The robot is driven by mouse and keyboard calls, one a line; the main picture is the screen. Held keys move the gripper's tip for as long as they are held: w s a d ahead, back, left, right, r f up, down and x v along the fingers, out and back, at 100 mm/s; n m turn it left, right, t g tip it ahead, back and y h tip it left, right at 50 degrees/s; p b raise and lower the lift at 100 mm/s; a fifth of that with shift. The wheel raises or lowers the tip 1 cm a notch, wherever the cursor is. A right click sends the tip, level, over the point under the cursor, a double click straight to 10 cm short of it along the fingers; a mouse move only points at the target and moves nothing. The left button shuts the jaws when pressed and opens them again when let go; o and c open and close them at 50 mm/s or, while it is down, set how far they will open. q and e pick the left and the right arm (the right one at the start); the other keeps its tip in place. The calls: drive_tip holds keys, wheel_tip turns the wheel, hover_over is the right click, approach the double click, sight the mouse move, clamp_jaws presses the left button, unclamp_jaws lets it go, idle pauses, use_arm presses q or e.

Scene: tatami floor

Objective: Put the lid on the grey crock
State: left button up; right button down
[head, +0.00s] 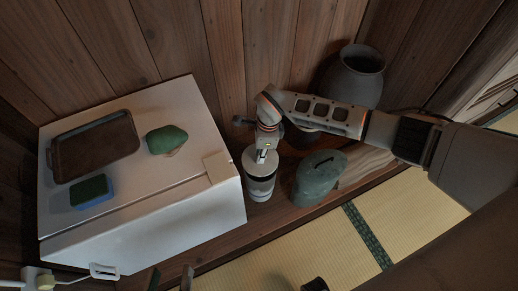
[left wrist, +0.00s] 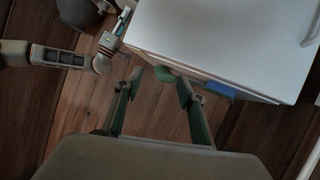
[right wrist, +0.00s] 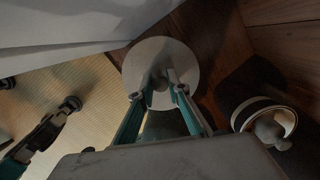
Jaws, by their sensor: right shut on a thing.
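My right gripper (head: 262,156) is shut on the knob of a round, pale grey lid (right wrist: 160,52), which faces the camera in the right wrist view. In the head view, the lid is at the top of a pale cylinder with a dark band, the grey crock (head: 259,194), beside the white cabinet. I cannot tell whether the lid touches the crock's rim. The right wrist view shows the gripper fingertips (right wrist: 160,77) close together at the knob. My left gripper (head: 170,279) is open and empty at the bottom of the head view; its fingers (left wrist: 159,80) stand apart.
The white cabinet (head: 200,205) carries a brown tray (head: 95,148), a green item (head: 166,139) and a blue-green sponge (head: 91,191). A grey-green lidded pot (head: 316,182) stands right of the crock. A large dark urn (head: 352,75) stands behind my right arm. Tatami (head: 330,245) lies clear in front.

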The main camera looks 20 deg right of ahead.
drive_tip(key=f+b, duration=0.1)
drive_tip(key=f, duration=0.2)
drive_tip(key=shift+s, duration=0.2)
use_arm(q)
drive_tip(key=shift+s+d+f+n+h+b, duration=0.1)
drive_tip(key=shift+s+d+f+n+b, duration=0.1)
drive_tip(key=shift+d+n, duration=0.3)
drive_tip(key=shift+s+d+f+n+h+b, duration=0.1)
drive_tip(key=shift+s+d+n, duration=0.15)
drive_tip(key=shift+d+n, duration=0.25)
drive_tip(key=shift+s+d+f+n+h+b, duration=0.1)
drive_tip(key=shift+s+d+n+b, duration=0.1)
drive_tip(key=shift+d+n, duration=0.3)
use_arm(e)
drive_tip(key=shift+w+f, duration=0.15)
drive_tip(key=shift+f, duration=0.65)
use_arm(q)
drive_tip(key=shift+d, duration=0.1)
drive_tip(key=shift+w+r+p, duration=0.15)
drive_tip(key=shift+r+p, duration=0.15)
drive_tip(key=shift+w+r+t, duration=0.1)
drive_tip(key=shift+r+t, duration=0.2)
use_arm(e)
drive_tip(key=shift+w+r, duration=0.1)
use_arm(q)
drive_tip(key=shift+w+r, duration=0.1)
drive_tip(key=shift+r, duration=0.05)
use_arm(e)
drive_tip(key=shift+f, duration=0.25)
